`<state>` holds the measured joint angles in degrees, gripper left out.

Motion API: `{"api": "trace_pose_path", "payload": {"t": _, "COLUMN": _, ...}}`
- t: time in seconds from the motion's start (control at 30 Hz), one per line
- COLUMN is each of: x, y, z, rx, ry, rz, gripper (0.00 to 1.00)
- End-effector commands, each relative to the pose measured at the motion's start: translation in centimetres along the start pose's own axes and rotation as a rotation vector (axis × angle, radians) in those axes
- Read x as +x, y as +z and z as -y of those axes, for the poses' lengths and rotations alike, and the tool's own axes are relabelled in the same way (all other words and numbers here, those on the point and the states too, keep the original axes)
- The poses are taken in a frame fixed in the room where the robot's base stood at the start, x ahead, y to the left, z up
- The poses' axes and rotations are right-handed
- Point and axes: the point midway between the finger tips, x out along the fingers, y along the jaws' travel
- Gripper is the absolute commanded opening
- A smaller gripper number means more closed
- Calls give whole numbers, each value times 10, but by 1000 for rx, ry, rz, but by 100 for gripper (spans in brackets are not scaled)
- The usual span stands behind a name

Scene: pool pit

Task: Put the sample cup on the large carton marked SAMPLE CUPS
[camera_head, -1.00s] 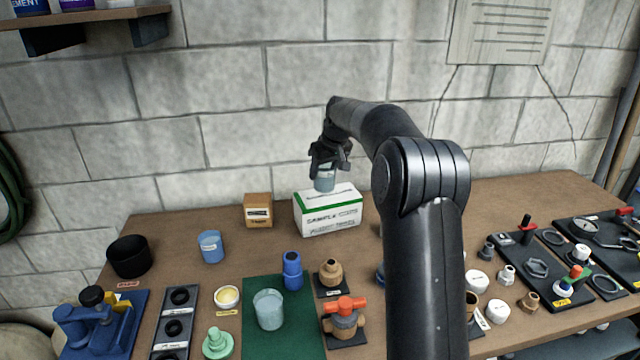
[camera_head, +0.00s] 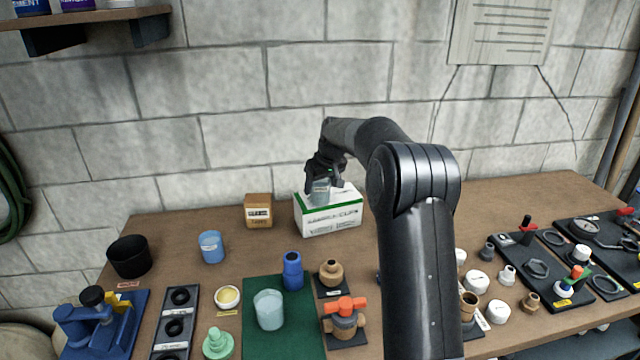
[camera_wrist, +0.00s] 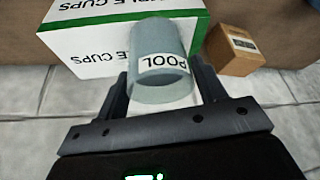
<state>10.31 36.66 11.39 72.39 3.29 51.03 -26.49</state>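The sample cup, pale grey-blue with a white POOL label, shows in the head view (camera_head: 319,193) and the wrist view (camera_wrist: 163,45). My gripper (camera_head: 322,180) is shut on it, with a finger on each side in the wrist view (camera_wrist: 162,88). The large white carton with green edges, marked SAMPLE CUPS (camera_head: 330,219), stands at the back of the bench; it also shows in the wrist view (camera_wrist: 85,48). The cup is over the left part of the carton's top. I cannot tell whether its base touches the top.
A small brown box (camera_head: 258,211) stands just left of the carton. A blue cup (camera_head: 211,247) and a black pot (camera_head: 129,257) are farther left. Another pale cup (camera_head: 269,310) stands on a green mat (camera_head: 250,345) in front. The block wall is close behind.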

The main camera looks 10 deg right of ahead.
Motion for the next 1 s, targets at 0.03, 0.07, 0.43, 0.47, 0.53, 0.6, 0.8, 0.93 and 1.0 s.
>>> {"api": "trace_pose_path", "payload": {"t": 0.03, "x": 0, "y": 0, "z": 0, "rx": 0, "ry": 0, "rz": 0, "gripper": 68}}
{"api": "trace_pose_path", "payload": {"t": 0.07, "x": 0, "y": 0, "z": 0, "rx": 0, "ry": 0, "rz": 0, "gripper": 71}}
{"api": "trace_pose_path", "payload": {"t": 0.43, "x": -3, "y": -1, "z": 0, "rx": 0, "ry": 1, "rz": -1, "gripper": 77}}
{"api": "trace_pose_path", "payload": {"t": 0.47, "x": -5, "y": -2, "z": 0, "rx": 0, "ry": 1, "rz": -2, "gripper": 77}}
{"api": "trace_pose_path", "payload": {"t": 0.53, "x": -14, "y": -2, "z": -1, "rx": 0, "ry": 2, "rz": -3, "gripper": 77}}
{"api": "trace_pose_path", "payload": {"t": 0.6, "x": -26, "y": -2, "z": -1, "rx": 0, "ry": 2, "rz": -3, "gripper": 77}}
{"api": "trace_pose_path", "payload": {"t": 0.8, "x": -70, "y": -2, "z": 0, "rx": 0, "ry": 2, "rz": -3, "gripper": 77}}
{"api": "trace_pose_path", "payload": {"t": 0.93, "x": -95, "y": -2, "z": 0, "rx": 0, "ry": 1, "rz": -3, "gripper": 77}}
{"api": "trace_pose_path", "payload": {"t": 1.0, "x": -106, "y": -2, "z": 0, "rx": 0, "ry": 1, "rz": -2, "gripper": 77}}
